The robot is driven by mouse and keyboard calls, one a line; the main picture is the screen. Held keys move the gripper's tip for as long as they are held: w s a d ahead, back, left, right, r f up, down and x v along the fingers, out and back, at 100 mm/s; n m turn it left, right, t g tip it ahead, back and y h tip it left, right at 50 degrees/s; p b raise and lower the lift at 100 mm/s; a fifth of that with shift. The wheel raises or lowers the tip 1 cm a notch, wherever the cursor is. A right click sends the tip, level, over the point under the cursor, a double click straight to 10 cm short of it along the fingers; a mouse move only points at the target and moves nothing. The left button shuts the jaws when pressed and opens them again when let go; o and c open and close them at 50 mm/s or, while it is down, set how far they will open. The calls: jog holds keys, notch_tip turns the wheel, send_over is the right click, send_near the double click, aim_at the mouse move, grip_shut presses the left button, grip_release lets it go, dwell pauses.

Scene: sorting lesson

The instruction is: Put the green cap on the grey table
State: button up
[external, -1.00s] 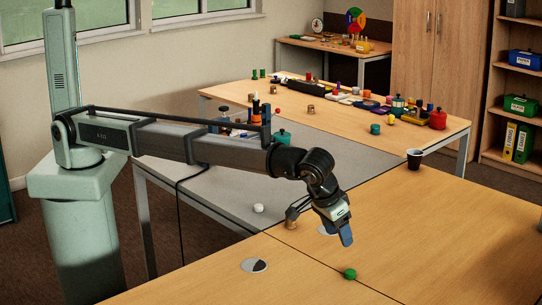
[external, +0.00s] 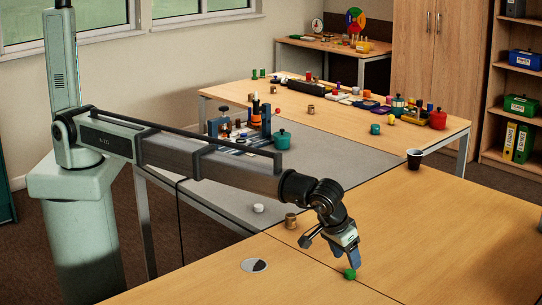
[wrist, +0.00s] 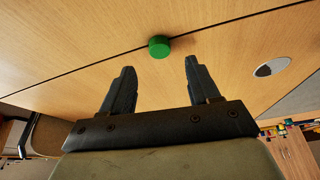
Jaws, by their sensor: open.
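The green cap (external: 350,273) sits on the wooden table in the foreground, close to a dark seam in the top. My gripper (external: 351,258) is just above and beside it, pointing down. In the wrist view the cap (wrist: 159,46) lies ahead of my open, empty fingers (wrist: 160,64), roughly centred between them but beyond their tips. The grey table (external: 225,190) is to the left, behind my forearm, which hides part of it.
A white cap (external: 258,208) lies on the grey table, and a brown wooden cup (external: 291,221) stands near the tables' joint. A black cup (external: 414,159) stands farther back. The wood on the right is clear.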

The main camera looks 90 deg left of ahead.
aim_at(351, 271)
jog(key=x, duration=0.5)
jog(key=shift+s, duration=0.1)
grip_shut()
dwell(0.4)
